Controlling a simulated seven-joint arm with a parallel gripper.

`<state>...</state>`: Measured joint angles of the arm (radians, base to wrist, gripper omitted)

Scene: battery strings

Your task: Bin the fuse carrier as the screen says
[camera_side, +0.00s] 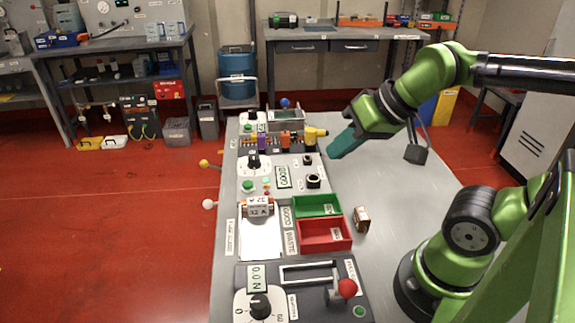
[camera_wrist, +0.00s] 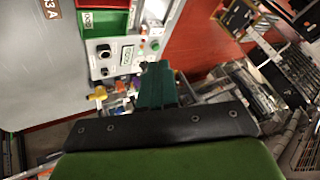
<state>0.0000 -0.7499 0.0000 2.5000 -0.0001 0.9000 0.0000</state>
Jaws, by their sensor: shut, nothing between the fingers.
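The fuse carrier (camera_side: 361,219) looks to be the small brown block with a pale label on the bare table, just right of the bins. It also shows at the top edge of the wrist view (camera_wrist: 53,8), its marking partly cut off. The green bin (camera_side: 318,205) and the red bin (camera_side: 325,235) sit side by side, with GOOD and WASTE labels at their left. The small screen (camera_side: 283,177) seems to read GOOD in green. My gripper (camera_side: 335,154) has teal fingers, shut and empty, above the table's far part, away from the carrier.
A white tray (camera_side: 260,240) with carriers marked 32 A lies left of the bins. A yellow piece (camera_side: 315,135) and other coloured pieces stand in a row near my gripper. A lever with a red knob (camera_side: 347,288) stands at the front.

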